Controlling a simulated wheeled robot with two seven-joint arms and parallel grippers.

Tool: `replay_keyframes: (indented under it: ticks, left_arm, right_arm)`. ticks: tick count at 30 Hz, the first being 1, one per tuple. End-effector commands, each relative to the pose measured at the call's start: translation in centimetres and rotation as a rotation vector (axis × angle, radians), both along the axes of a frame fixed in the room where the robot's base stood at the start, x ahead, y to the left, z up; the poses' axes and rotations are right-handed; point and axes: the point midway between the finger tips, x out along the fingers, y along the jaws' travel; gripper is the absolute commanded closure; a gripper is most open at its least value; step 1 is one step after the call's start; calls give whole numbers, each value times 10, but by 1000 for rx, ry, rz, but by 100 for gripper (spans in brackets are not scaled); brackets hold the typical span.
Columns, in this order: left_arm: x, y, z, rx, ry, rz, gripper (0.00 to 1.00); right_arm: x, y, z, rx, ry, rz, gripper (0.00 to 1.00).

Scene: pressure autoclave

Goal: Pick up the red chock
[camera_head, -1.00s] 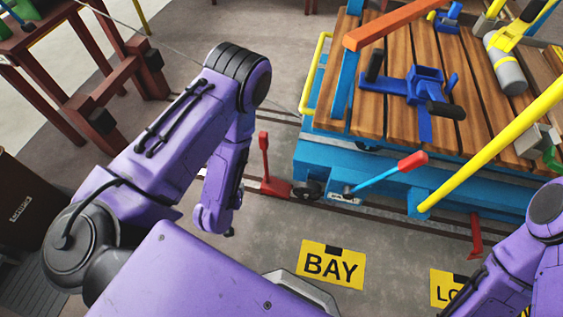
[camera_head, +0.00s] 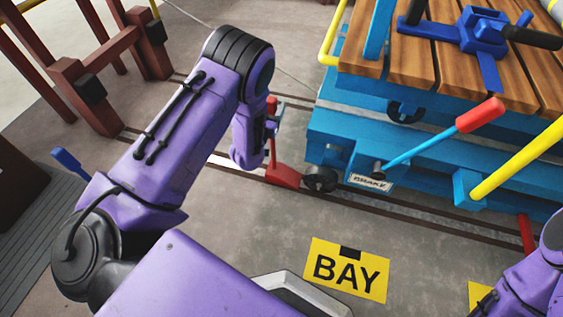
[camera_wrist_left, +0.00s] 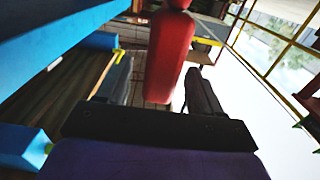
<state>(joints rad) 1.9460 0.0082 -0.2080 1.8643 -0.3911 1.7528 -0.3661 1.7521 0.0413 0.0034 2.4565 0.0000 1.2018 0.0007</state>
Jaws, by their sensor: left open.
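The red chock (camera_head: 282,174) stands on the floor at the rail, beside a black wheel of the blue cart, with its upright handle rising on its left side. My left gripper (camera_head: 270,128) is at the upper part of that handle, partly hidden by my own purple wrist. In the left wrist view a red part of the chock (camera_wrist_left: 168,55) shows between the two dark fingers of my open left gripper (camera_wrist_left: 158,85). Whether the fingers touch it cannot be told. My right arm shows only at the lower right edge, with its gripper out of view.
The blue cart (camera_head: 330,130) with a wooden deck (camera_head: 410,65) stands right of the chock. Its red-tipped brake lever (camera_head: 480,115) and a yellow bar (camera_head: 520,158) stick out. A yellow BAY sign (camera_head: 347,270) lies on open floor in front. A brown frame (camera_head: 95,60) stands at left.

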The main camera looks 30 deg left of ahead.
Motion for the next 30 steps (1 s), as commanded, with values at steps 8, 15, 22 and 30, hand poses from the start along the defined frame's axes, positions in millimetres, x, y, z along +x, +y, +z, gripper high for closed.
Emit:
replay_keyframes:
  ticks: [8, 15, 22, 30]
  left_arm:
    - [28, 7, 0, 0, 2, -1, 34]
    - [27, 6, 0, 0, 2, 0, 67]
    - [27, 6, 0, 0, 2, -1, 100]
    - [27, 6, 0, -1, 3, -1, 100]
  right_arm:
    - [-1, 1, -11, 2, 2, -1, 57]
    - [-1, 1, -10, 2, 2, -1, 57]
    - [-1, 1, -10, 2, 2, -1, 57]
    - [-1, 1, -10, 2, 2, -1, 57]
